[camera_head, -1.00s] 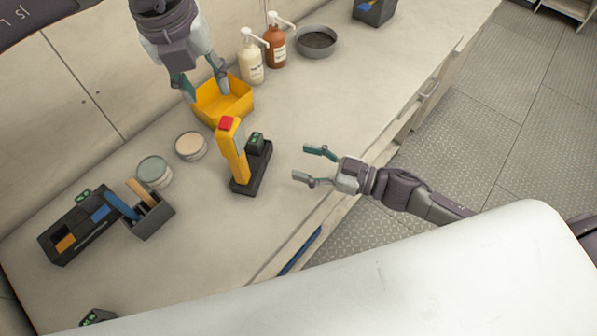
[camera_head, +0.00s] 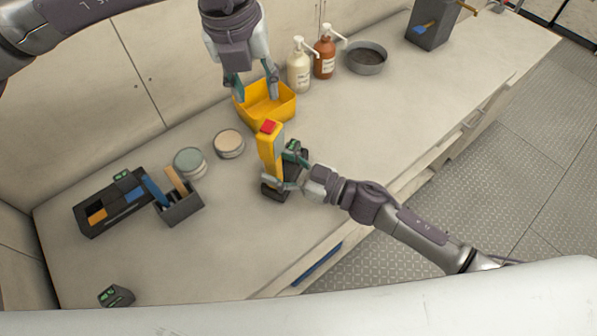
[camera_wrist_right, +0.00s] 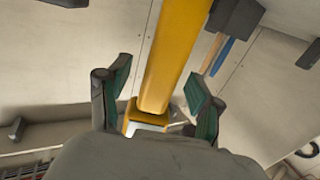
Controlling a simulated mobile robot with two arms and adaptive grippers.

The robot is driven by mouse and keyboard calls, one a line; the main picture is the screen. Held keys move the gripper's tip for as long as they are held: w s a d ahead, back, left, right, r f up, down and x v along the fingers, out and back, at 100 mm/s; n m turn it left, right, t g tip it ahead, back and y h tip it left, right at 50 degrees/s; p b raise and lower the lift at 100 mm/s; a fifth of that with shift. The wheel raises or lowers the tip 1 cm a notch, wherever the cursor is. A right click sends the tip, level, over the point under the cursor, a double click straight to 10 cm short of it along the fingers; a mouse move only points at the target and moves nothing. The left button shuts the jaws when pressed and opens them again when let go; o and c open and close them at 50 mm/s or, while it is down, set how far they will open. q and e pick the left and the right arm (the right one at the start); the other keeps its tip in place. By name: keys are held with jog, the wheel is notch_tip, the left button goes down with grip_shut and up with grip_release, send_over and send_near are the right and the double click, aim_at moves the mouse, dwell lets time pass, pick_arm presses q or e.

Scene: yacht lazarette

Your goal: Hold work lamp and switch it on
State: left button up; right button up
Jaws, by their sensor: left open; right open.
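The work lamp (camera_head: 269,150) is a yellow upright bar with a red top, standing on a dark base on the counter. It also shows in the right wrist view (camera_wrist_right: 175,55), between the fingers. My right gripper (camera_head: 283,170) is open at the lamp's lower part, with its fingers on either side of the yellow body. In the right wrist view, gaps show between both fingers (camera_wrist_right: 155,98) and the lamp. My left gripper (camera_head: 252,90) is open, above and behind the lamp, with its fingertips at the yellow bin (camera_head: 268,108). I cannot tell whether they touch the bin.
Two tins (camera_head: 229,144) and a small dark caddy (camera_head: 180,212) with tools stand left of the lamp. A black organiser (camera_head: 108,208) lies farther left. Two pump bottles (camera_head: 299,68) and a round grey pan (camera_head: 367,58) stand behind right. The counter's right part is mostly clear.

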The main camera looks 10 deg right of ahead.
aim_at(270, 122)
jog(key=shift+x, duration=0.75)
grip_shut()
pick_arm(q)
jog(key=shift+w+d+m, duration=0.1)
jog(key=shift+w+m, duration=0.1)
jog(key=shift+m, duration=0.1)
jog(key=c, duration=0.5)
jog(key=shift+w+d+m+g+y, duration=0.2)
jog(key=shift+w+m+g+y, duration=0.1)
jog(key=shift+m, duration=0.1)
grip_shut()
jog(key=shift+w+d+f+m+g+y, duration=0.2)
jog(key=shift+f+m, duration=0.35)
jog(key=shift+f, duration=0.55)
jog(key=shift+w+d+f+m+g, duration=0.2)
jog(key=shift+w+f+m, duration=0.25)
jog(key=shift+f, duration=0.7)
jog(key=shift+w+d+f+m+g+y, duration=0.1)
jog(key=shift+w+f+m+g, duration=0.1)
jog(key=shift+f+m, duration=0.65)
